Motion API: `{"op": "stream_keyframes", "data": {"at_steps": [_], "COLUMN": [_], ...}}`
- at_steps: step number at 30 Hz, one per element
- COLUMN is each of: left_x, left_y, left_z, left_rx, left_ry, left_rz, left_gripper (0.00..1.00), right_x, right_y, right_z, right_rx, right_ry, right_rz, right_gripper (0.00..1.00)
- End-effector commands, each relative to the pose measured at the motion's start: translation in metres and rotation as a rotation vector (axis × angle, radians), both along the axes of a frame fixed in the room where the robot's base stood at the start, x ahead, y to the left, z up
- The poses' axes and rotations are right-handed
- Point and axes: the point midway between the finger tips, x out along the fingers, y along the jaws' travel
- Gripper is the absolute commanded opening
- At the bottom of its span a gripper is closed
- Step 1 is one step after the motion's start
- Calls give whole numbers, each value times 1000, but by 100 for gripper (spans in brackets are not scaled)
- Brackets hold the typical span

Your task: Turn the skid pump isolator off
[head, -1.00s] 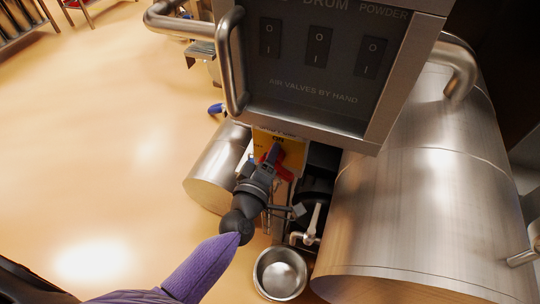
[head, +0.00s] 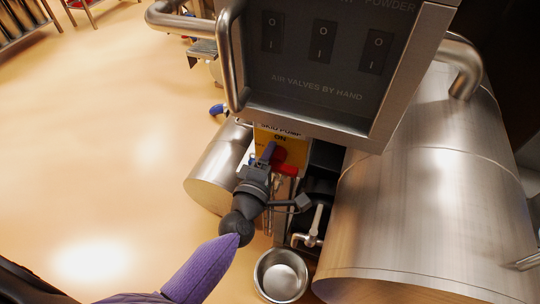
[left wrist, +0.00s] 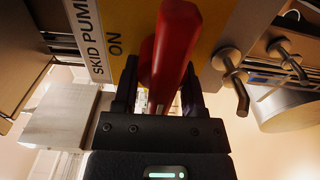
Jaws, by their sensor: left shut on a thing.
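The skid pump isolator has a yellow plate (head: 264,136) marked "SKID PUMP" and "ON", below the switch panel. Its red handle (head: 288,170) shows just right of my left gripper (head: 268,156). In the left wrist view, the red handle (left wrist: 172,50) stands between the dark fingers of my left gripper (left wrist: 160,95), and the yellow plate (left wrist: 122,22) lies behind it. My left gripper is shut on the handle. The gripper hides part of the handle and the lower plate in the head view. My right gripper is not in view.
The switch panel (head: 318,75) with a metal rail (head: 228,55) overhangs the isolator. A large steel cylinder (head: 420,200) stands to the right and a smaller one (head: 215,170) to the left. A steel bowl (head: 281,276) and a tap (head: 312,230) are below. Open floor lies left.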

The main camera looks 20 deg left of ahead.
Motion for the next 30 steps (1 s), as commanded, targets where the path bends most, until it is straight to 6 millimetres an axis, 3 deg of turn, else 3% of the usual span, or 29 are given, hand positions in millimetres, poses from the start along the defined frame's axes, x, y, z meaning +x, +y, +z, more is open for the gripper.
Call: {"op": "stream_keyframes", "data": {"at_steps": [9,10,11,20,30], "left_x": [-1,-1,-1,-5,-70], "left_y": [-1,-1,-1,0,2], "left_z": [-2,-2,-2,-1,-2], "left_rx": [-2,-2,-2,-1,0], "left_ry": [5,5,5,3,6], "left_rz": [-2,-2,-2,-1,-2], "left_gripper": [0,57,62,62,62], "right_x": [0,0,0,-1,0], "right_y": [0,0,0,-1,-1], "right_z": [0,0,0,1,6], "right_rx": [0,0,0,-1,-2], "right_ry": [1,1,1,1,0], "right_rz": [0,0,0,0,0], "right_gripper": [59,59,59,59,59]}}
